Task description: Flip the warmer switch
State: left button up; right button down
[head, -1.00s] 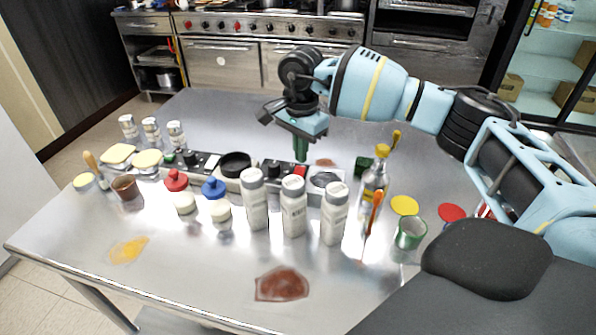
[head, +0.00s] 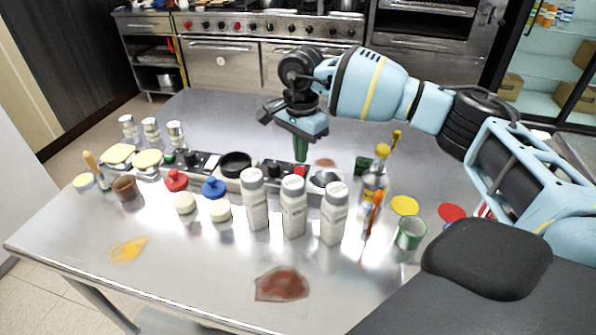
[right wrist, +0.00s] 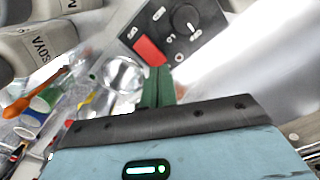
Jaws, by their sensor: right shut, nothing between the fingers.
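A red rocker switch (right wrist: 149,50) sits on a dark panel (right wrist: 172,32) beside a black knob (right wrist: 187,20) in the right wrist view. In the head view the red switch (head: 301,171) shows small, partly hidden behind the white bottles. My right gripper (head: 300,158) points down over the panel, with its green fingers closed together and nothing between them. In the right wrist view its fingertips (right wrist: 158,72) appear just beside the red switch; I cannot tell whether they touch it. My left gripper is in neither view.
Several white bottles (head: 293,210) stand in front of the panel. A pan (head: 236,163) sits left of the switch. An oil bottle (head: 373,190) and a green cup (head: 411,233) stand to the right.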

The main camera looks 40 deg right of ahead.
aim_at(301, 166)
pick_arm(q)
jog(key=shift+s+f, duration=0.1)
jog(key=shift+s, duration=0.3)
pick_arm(e)
jog(key=shift+f, duration=0.2)
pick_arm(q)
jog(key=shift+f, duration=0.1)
pick_arm(e)
jog(key=shift+f, duration=0.2)
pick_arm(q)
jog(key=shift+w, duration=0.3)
pick_arm(e)
jog(key=shift+f, duration=0.3)
